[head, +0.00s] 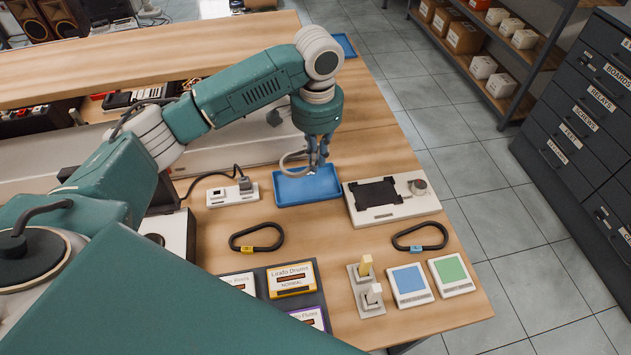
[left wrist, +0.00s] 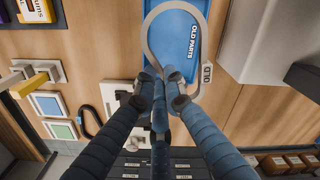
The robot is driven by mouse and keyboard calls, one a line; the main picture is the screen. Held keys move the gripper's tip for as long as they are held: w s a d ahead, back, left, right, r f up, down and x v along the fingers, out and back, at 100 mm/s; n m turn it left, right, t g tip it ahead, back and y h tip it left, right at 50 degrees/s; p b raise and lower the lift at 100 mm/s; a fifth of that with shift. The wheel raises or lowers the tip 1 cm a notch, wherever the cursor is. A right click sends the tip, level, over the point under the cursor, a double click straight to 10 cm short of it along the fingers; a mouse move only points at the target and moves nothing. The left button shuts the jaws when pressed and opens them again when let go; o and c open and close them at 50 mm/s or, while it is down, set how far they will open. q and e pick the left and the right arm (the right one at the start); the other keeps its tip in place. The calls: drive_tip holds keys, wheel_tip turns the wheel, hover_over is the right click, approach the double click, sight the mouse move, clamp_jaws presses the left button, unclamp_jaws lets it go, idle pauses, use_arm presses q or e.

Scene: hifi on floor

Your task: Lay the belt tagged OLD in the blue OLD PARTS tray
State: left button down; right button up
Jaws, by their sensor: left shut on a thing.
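The grey belt (head: 286,165) hangs as a loop from my left gripper (head: 318,155), which is shut on it. In the left wrist view the belt (left wrist: 146,30) carries a white tag (left wrist: 207,73) that reads OLD. The blue tray (head: 322,188), lettered OLD PARTS, lies below the gripper on the bench. In the left wrist view the belt loop overlaps the tray (left wrist: 182,45), with the tag past the tray's edge. The gap between belt and tray is hard to judge. The left fingertips (left wrist: 160,85) meet at the belt. My right gripper is not in view.
Two black loops, one with a yellow tag (head: 257,235) and one with a blue tag (head: 420,236), lie nearer. A power strip (head: 228,194) stands left of the tray, a pale device with a black frame (head: 390,200) to its right. Switches and coloured pads (head: 409,282) lie in front.

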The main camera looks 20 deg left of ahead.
use_arm(q)
hover_over(316, 192)
wheel_tip(316, 192, down, 5)
drive_tip(key=shift+f, duration=0.2)
wheel_tip(316, 192, down, 4)
drive_tip(key=shift+f+p, duration=0.15)
drive_tip(key=shift+p, duration=0.35)
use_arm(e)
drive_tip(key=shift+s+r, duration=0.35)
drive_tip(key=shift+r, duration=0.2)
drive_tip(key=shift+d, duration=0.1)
use_arm(q)
drive_tip(key=c, duration=2.1)
unclamp_jaws()
drive_tip(key=shift+f, duration=0.1)
